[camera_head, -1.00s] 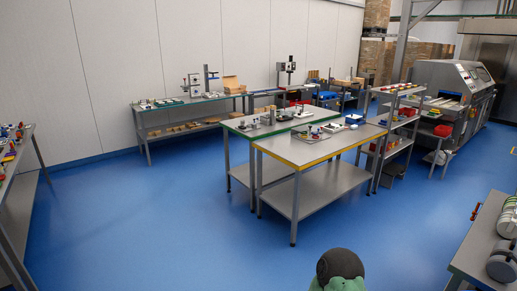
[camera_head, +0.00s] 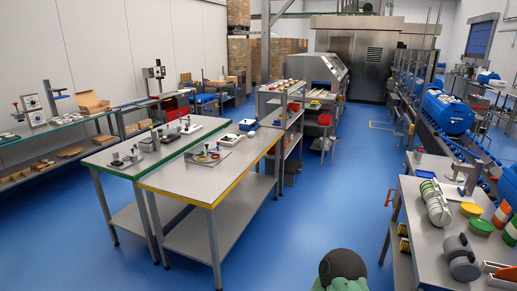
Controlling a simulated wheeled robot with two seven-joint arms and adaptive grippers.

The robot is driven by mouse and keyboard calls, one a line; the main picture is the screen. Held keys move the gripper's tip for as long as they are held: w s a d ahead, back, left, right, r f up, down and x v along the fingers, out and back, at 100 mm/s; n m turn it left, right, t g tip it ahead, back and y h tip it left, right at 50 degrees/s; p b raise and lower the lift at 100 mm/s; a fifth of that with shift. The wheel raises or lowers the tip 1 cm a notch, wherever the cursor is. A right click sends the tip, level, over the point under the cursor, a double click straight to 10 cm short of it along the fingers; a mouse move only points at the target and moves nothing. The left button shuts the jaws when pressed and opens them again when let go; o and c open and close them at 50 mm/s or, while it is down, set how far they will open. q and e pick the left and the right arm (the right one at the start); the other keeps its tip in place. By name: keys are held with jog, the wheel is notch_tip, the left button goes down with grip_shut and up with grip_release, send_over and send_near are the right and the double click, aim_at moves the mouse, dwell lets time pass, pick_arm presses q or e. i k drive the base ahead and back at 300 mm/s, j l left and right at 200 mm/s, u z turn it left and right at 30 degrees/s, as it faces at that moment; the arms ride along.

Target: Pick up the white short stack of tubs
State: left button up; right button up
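On the grey table at the right edge stands a white and green banded, rounded stack (camera_head: 436,203). It may be the white short stack of tubs, but it is too small to tell for sure. A dark grey rounded piece (camera_head: 461,259) stands in front of it. An orange and white banded stack (camera_head: 502,213) is at the right.
The right-hand table (camera_head: 420,236) also holds green bowls (camera_head: 481,227) and an orange tray (camera_head: 506,274). A yellow-edged workbench (camera_head: 193,180) stands left of centre. Blue floor (camera_head: 310,215) lies clear between them. A conveyor with blue drums (camera_head: 445,112) runs behind the right-hand table.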

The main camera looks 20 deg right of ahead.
aim_at(438, 212)
jog(key=i+l+z, duration=0.25)
jog(key=i+z, duration=0.15)
jog(key=i, duration=0.2)
jog(key=i+z, duration=0.4)
jog(key=i, duration=0.15)
jog(key=i+j+z, duration=0.1)
jog(key=i+z, duration=0.3)
jog(key=i, duration=0.25)
